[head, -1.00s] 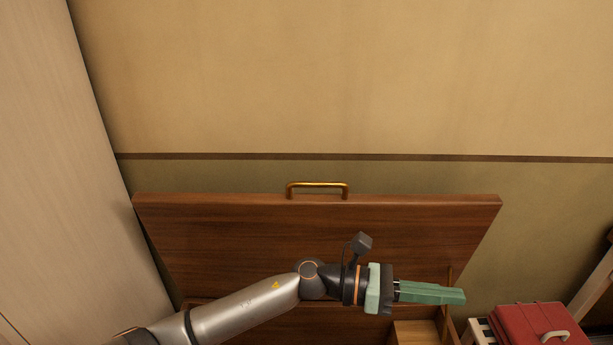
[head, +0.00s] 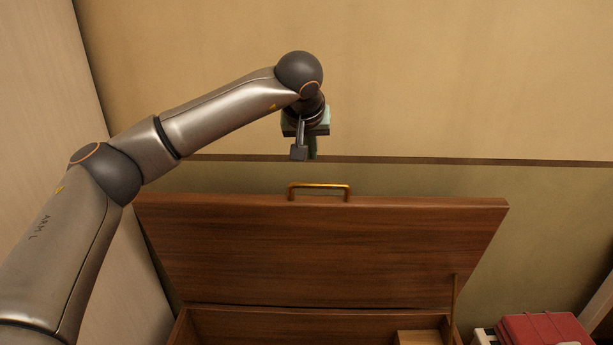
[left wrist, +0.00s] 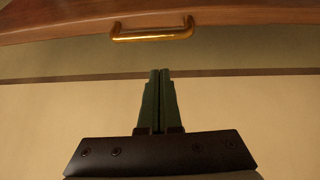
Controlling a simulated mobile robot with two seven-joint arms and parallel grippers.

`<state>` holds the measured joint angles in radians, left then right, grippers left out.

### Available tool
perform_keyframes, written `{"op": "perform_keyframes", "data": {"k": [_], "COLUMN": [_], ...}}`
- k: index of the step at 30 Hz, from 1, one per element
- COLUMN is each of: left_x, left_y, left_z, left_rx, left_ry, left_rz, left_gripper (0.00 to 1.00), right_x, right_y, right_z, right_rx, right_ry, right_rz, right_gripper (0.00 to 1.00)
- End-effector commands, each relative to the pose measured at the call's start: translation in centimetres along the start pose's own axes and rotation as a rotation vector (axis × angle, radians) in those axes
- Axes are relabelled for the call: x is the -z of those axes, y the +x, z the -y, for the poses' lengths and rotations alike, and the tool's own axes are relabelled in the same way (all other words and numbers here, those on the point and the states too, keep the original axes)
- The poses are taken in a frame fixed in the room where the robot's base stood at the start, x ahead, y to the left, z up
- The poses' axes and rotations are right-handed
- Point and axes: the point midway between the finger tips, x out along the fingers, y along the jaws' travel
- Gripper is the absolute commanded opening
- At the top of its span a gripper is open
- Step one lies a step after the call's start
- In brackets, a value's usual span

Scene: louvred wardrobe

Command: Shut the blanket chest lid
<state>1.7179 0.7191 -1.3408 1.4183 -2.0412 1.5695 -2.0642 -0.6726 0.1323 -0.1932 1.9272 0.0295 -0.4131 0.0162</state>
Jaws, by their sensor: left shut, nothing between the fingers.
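The blanket chest lid (head: 320,250) is dark brown wood and stands raised, leaning back toward the wall. A brass handle (head: 320,187) sits on its top edge. The open chest (head: 290,325) shows below it, cut off by the picture's bottom. My left gripper (head: 312,152) points down above the handle, apart from it in the head view. In the left wrist view its green fingers (left wrist: 159,75) are together with nothing between them, and the handle (left wrist: 152,32) lies just beyond the tips. The lid edge (left wrist: 60,22) runs across the top there. My right gripper is not in view.
A red case (head: 545,328) stands at the lower right beside the chest. A pale panel (head: 40,100) rises close on the left. The wall (head: 450,80) is behind the lid. A light wooden piece (head: 420,337) lies inside the chest.

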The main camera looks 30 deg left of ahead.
Motion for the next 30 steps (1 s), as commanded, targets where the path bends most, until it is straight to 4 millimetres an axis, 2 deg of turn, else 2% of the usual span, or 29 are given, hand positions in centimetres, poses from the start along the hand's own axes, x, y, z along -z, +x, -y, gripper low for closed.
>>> {"op": "perform_keyframes", "data": {"k": [1,4,8,23,30], "left_x": [0.9,1.8,2.0,2.4,0.2], "left_y": [-0.6,-1.1,-0.2,8.9,8.1], "left_z": [1.0,2.0,2.3,2.7,2.7], "left_rx": [0.031,0.065,0.074,0.071,0.066], "left_ry": [0.009,0.021,0.024,0.023,0.026], "left_rz": [-0.026,-0.049,-0.051,-0.048,-0.050], "left_gripper": [0.00,0.00,0.00,0.00,0.00], "right_x": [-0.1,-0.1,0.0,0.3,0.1], "right_y": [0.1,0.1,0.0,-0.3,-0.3], "right_z": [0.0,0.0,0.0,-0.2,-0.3], "right_rx": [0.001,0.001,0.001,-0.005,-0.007], "right_ry": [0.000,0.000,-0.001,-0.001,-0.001], "right_rz": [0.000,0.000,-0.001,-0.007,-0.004], "right_gripper": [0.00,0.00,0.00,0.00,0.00]}}
